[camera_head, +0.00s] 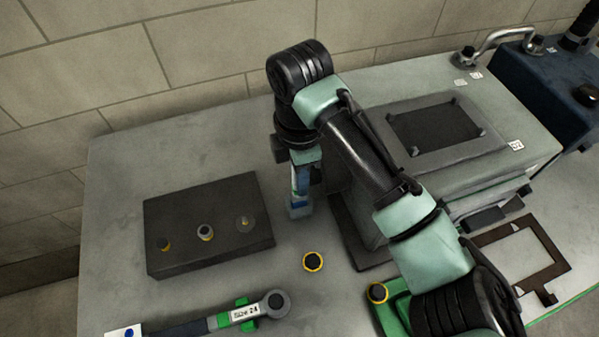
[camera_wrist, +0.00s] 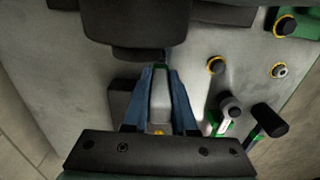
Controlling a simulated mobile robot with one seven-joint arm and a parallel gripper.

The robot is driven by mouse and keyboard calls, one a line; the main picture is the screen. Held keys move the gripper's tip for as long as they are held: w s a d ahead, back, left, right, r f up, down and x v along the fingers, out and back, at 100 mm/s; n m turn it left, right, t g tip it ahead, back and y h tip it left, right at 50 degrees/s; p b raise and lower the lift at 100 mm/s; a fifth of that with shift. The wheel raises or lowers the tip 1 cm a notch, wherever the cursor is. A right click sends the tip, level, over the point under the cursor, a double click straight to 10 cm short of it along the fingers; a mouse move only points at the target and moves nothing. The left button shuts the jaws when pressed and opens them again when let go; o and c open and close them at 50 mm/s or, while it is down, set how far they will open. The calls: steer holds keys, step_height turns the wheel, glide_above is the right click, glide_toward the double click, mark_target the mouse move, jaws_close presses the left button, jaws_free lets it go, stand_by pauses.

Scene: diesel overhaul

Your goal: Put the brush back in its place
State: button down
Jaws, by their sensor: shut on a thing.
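My gripper (camera_head: 300,210) points down over the bench, between the dark block and the grey machine. In the wrist view, its two blue fingers (camera_wrist: 160,75) are shut on a narrow pale grey piece with a bit of yellow near the palm. I take this for the brush (camera_wrist: 160,98). Its far end is hidden, and bristles cannot be made out. In the head view the fingers and arm mostly hide it. I cannot tell which spot is the brush's place.
The dark block (camera_head: 207,250) with round inserts lies left of the gripper. The grey machine (camera_head: 455,155) stands close on the right. A yellow-ringed black knob (camera_head: 313,261) and a green-trimmed wrench (camera_head: 245,313) are in front. A brown frame (camera_head: 495,236) lies at right. The bench's back left is clear.

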steer(key=shift+f+b, duration=0.7)
steer(key=shift+f, duration=0.7)
steer(key=c, duration=0.6)
jaws_free()
steer(key=shift+c, duration=0.2)
steer(key=shift+r, duration=0.15)
step_height(320, 180, up, 13)
steer(key=shift+f+p, duration=0.15)
steer(key=shift+p, duration=0.45)
